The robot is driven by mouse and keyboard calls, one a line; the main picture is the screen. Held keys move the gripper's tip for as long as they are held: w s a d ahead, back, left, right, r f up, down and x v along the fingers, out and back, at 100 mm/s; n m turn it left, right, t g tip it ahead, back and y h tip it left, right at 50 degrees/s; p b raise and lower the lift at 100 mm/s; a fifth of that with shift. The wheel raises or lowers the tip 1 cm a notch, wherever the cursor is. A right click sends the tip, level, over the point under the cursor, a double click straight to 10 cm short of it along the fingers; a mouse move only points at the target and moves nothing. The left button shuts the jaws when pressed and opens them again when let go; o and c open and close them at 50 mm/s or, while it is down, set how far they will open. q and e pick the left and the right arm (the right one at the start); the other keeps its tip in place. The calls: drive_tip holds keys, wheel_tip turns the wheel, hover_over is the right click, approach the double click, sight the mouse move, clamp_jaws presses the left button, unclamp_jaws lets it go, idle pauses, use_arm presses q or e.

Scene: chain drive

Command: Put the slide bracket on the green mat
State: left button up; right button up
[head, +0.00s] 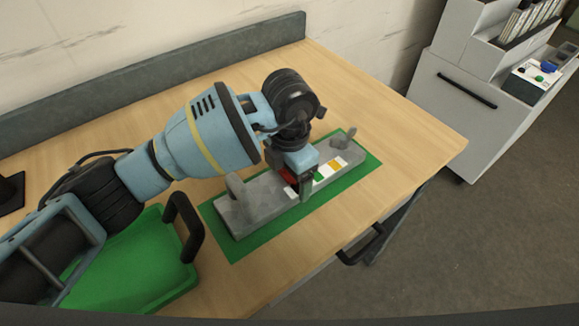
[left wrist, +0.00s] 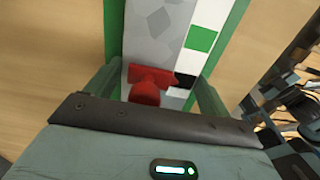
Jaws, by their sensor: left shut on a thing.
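A red piece (head: 288,175), which looks like the slide bracket, is mostly hidden by my left gripper (head: 297,183) in the head view. In the left wrist view the red piece (left wrist: 148,84) lies between the two fingers, over a grey base. My left gripper is shut on it, low over the middle of the base. The long grey base (head: 262,203) has an upright post near each end and a strip of white, green and orange patches. It lies on the green mat (head: 234,247), whose border shows around it.
A green tray (head: 150,285) with a dark handle (head: 187,222) is at the table's left front, close to the mat. The wooden table (head: 410,140) is clear right of the mat. A grey raised edge (head: 150,85) runs along the back. A grey cabinet (head: 470,95) stands beyond.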

use_arm(q)
drive_tip(key=shift+r, duration=0.1)
drive_tip(key=o, duration=1.7)
drive_tip(key=shift+o, duration=0.2)
wheel_tip(320, 180, up, 12)
